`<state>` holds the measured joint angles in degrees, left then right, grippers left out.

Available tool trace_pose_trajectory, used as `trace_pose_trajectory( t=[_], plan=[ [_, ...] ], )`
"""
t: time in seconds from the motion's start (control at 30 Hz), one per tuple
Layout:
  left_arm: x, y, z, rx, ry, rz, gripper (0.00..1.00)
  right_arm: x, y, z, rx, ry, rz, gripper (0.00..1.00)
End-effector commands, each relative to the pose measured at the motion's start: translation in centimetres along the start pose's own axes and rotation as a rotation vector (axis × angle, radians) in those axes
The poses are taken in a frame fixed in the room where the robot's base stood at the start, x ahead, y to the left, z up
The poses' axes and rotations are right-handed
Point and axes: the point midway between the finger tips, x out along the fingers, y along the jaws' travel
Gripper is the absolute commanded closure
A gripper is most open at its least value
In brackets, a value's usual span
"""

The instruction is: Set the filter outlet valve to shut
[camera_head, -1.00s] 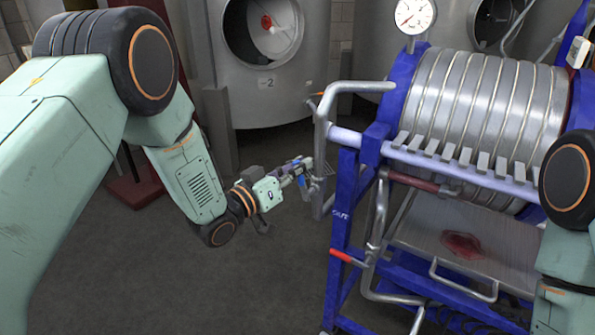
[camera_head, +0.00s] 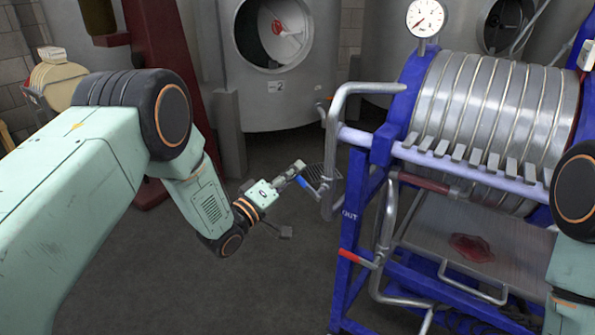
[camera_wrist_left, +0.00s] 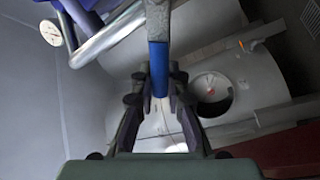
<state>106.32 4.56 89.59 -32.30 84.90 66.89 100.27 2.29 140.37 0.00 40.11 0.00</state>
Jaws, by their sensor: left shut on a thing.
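The filter outlet valve's blue lever (camera_head: 306,185) is on the upright grey pipe (camera_head: 329,170) at the left of the filter press, near a label reading OUT (camera_head: 349,215). The lever slants up and left from the pipe, out from the frame. My left gripper (camera_head: 298,170) is shut on its outer end. In the left wrist view, the blue lever (camera_wrist_left: 158,66) runs between the two fingers of the left gripper (camera_wrist_left: 160,88). The finger contact is small in the head view. My right gripper is out of view.
The blue press frame (camera_head: 352,190) and its ribbed metal plates (camera_head: 480,105) fill the right. A lower red lever (camera_head: 355,258) is on another pipe. A steel tank (camera_head: 265,95) stands behind. The floor left of the press is clear.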

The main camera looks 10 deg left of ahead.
Motion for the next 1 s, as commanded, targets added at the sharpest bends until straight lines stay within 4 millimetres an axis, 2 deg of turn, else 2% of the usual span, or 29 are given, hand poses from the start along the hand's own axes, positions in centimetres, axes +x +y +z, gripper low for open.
trace_pose_trajectory(
  t=[0.03,0.1,0.5,1.0],
  plan=[
    [-0.4,-0.9,0.5,-0.049,0.003,-0.01,1.0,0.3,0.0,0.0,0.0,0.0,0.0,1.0],
    [-0.5,-1.3,0.5,-0.112,0.016,-0.01,1.0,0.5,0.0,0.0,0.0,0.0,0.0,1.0],
    [-1.0,-3.3,1.1,-0.407,0.076,-0.01,1.0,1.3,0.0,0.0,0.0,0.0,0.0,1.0],
    [-1.1,-4.1,1.5,-0.539,0.103,-0.01,1.0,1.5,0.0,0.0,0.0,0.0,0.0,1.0]
  ],
)
